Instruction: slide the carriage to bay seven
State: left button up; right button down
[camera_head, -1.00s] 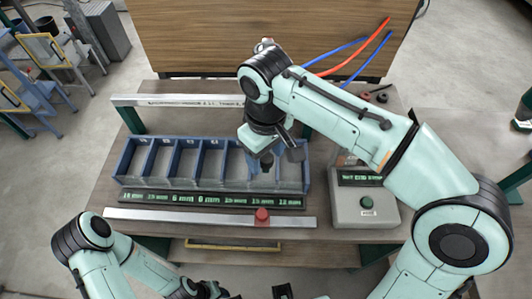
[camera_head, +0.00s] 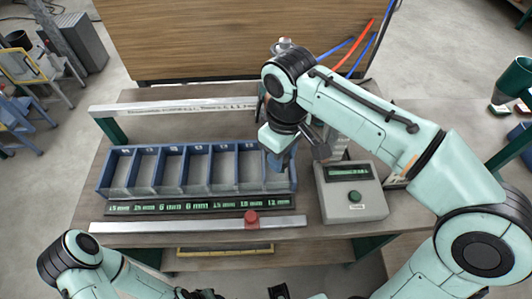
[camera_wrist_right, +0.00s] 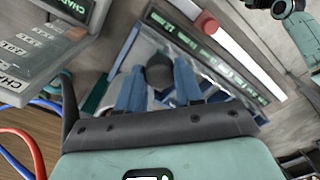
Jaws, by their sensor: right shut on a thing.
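The blue bay rack (camera_head: 103,180) stands on the workbench, a row of open compartments with a strip of lit green labels (camera_head: 190,206) along its front. My right gripper (camera_head: 279,163) is over the rightmost compartment. In the right wrist view its blue fingers (camera_wrist_right: 160,88) are closed around a dark round knob (camera_wrist_right: 160,72). I take the knob to be the carriage's handle; the rest of the carriage is hidden by the gripper. The far end of my left arm, with dark gripper parts (camera_head: 205,293), is cut off at the bottom edge.
A grey control box (camera_head: 335,207) with a green display and button stands close right of the rack. A pale rail (camera_head: 170,225) with a red knob (camera_head: 251,217) runs in front. A wooden board (camera_head: 200,40) rises behind, with blue and red hoses (camera_head: 362,35) beside it.

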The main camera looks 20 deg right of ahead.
pick_arm(q)
jog(key=shift+a, duration=0.1)
pick_arm(e)
jog(key=shift+d, duration=0.2)
jog(key=c, duration=0.9)
grip_release()
jog(key=shift+o, duration=0.8)
jog(key=shift+s+d, duration=0.1)
jog(key=shift+d, duration=0.05)
jog(key=shift+r, duration=0.1)
jog(key=shift+r, duration=0.25)
pick_arm(q)
jog(key=w+r+p, duration=0.3)
jog(key=r, duration=0.2)
jog(key=shift+w+p, duration=0.25)
jog(key=shift+p, duration=0.15)
pick_arm(e)
notch_tip(320, 180, up, 13)
pick_arm(q)
jog(key=shift+s, duration=0.15)
pick_arm(e)
jog(key=shift+f, duration=0.15)
